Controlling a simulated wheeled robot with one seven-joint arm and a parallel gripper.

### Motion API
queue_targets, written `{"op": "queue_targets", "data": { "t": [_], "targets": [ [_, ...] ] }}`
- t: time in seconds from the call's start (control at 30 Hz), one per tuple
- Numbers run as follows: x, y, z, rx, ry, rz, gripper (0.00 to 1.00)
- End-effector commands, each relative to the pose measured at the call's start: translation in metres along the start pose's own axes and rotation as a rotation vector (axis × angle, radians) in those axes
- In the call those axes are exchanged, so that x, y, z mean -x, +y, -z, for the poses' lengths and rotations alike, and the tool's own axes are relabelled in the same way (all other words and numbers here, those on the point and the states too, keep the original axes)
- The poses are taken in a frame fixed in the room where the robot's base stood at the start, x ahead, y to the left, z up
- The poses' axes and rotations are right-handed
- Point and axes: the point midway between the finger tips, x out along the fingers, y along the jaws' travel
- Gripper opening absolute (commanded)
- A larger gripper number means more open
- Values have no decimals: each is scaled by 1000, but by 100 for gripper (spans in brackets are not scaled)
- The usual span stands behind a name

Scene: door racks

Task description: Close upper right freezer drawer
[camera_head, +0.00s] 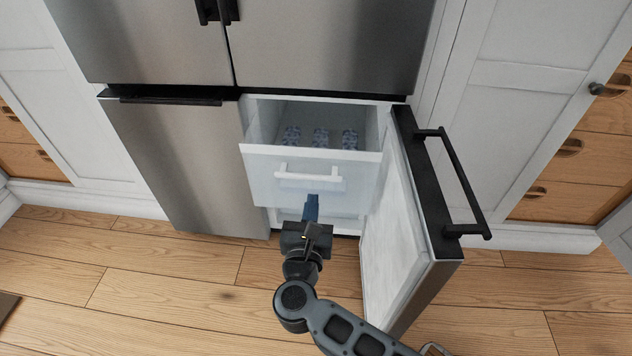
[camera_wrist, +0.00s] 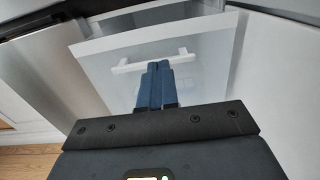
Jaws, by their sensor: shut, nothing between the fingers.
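The upper right freezer drawer (camera_head: 262,183) is white with a see-through front and stands pulled out of the freezer. Several blue-and-white patterned items lie in it. Its white bar handle (camera_head: 309,179) is on the front face. In the wrist view the drawer front (camera_wrist: 207,72) and its handle (camera_wrist: 126,68) are straight ahead. My gripper (camera_head: 311,200) is shut and empty, its blue fingers just in front of the drawer front by the handle. In the wrist view the fingertips (camera_wrist: 159,66) overlap the handle's middle; I cannot tell whether they touch it.
The right freezer door (camera_head: 395,250) with a black bar handle (camera_head: 460,183) stands wide open to the right of my arm. The left freezer door (camera_head: 180,160) is closed. A white lower part of the compartment shows below the drawer. The wooden floor (camera_head: 160,280) at left is clear.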

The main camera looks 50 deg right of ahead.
Motion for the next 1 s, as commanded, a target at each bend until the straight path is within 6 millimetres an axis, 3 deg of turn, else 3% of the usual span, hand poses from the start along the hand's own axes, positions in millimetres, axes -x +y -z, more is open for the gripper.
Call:
{"op": "queue_targets", "data": {
  "t": [0.6,0.8,1.0],
  "targets": [
    [-109,0,-1,3,-2,1,0],
    [-129,0,-1,4,-2,-1,0],
    [-134,0,-1,5,-2,-1,0]
  ]
}}
